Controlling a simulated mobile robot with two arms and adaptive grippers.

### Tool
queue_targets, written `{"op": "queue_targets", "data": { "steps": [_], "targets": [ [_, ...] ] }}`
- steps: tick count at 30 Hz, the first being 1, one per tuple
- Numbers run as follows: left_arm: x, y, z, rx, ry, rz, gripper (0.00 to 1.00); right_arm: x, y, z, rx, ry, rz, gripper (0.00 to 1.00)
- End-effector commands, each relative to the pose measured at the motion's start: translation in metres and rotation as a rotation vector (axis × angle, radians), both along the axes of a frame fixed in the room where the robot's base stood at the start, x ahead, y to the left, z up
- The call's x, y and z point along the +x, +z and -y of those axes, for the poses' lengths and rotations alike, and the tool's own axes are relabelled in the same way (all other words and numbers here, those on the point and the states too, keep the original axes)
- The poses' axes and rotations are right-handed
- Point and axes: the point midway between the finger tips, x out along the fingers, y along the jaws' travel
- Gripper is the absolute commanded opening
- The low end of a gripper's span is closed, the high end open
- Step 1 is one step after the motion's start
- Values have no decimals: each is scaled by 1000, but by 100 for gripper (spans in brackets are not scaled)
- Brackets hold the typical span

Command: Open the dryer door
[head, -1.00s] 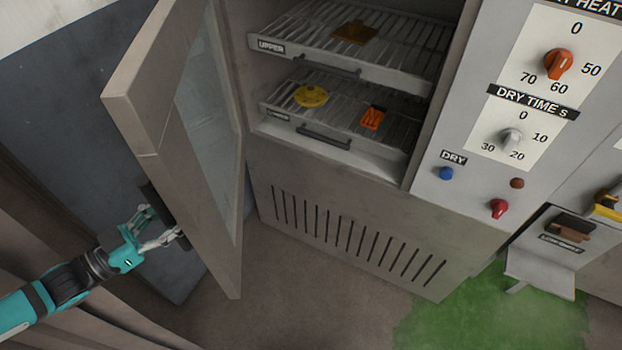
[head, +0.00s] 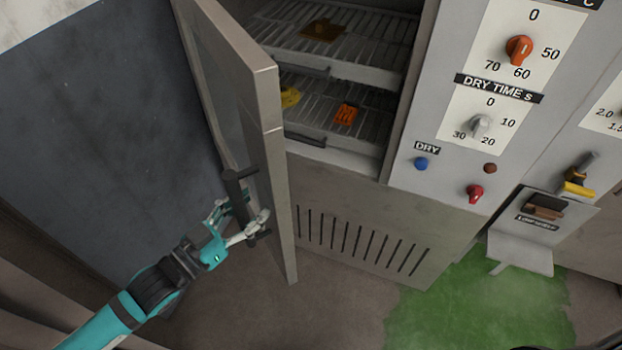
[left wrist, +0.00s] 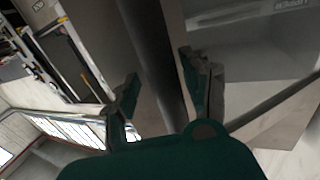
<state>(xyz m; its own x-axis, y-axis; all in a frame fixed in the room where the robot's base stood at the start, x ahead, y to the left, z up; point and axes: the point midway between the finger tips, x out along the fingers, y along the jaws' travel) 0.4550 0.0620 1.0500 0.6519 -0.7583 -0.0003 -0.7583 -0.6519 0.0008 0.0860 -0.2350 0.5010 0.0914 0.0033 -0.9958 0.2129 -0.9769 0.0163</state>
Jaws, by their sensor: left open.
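The dryer door (head: 279,150) stands partly open, hinged at the left of the dryer's cavity and sticking out towards me. Its outer face and free edge show in the head view. A dark upright handle (head: 236,188) is on the outer face. My left gripper (head: 241,222) is at the handle with its fingers open. In the left wrist view, a dark bar, which looks like the handle (left wrist: 152,50), runs between the two spread fingers (left wrist: 158,88). Whether a finger touches it I cannot tell. My right gripper is not in view.
Inside the dryer are two wire racks holding a brown piece (head: 322,30), an orange piece (head: 345,114) and a yellow piece (head: 290,96), partly hidden by the door. The control panel (head: 455,130) is at right. A green patch (head: 480,305) covers the floor.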

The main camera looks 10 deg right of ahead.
Motion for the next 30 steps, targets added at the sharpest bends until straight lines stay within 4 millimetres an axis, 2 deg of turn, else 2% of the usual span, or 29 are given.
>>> {"op": "queue_targets", "data": {
  "steps": [6,15,21,30],
  "targets": [
    [14,1,44,-5,-1,3,48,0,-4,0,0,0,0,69],
    [34,-1,95,-4,-1,2,48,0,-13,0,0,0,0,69],
    [44,0,115,-2,0,3,48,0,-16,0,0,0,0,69],
    [47,0,123,1,0,1,48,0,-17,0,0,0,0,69]
  ]
}}
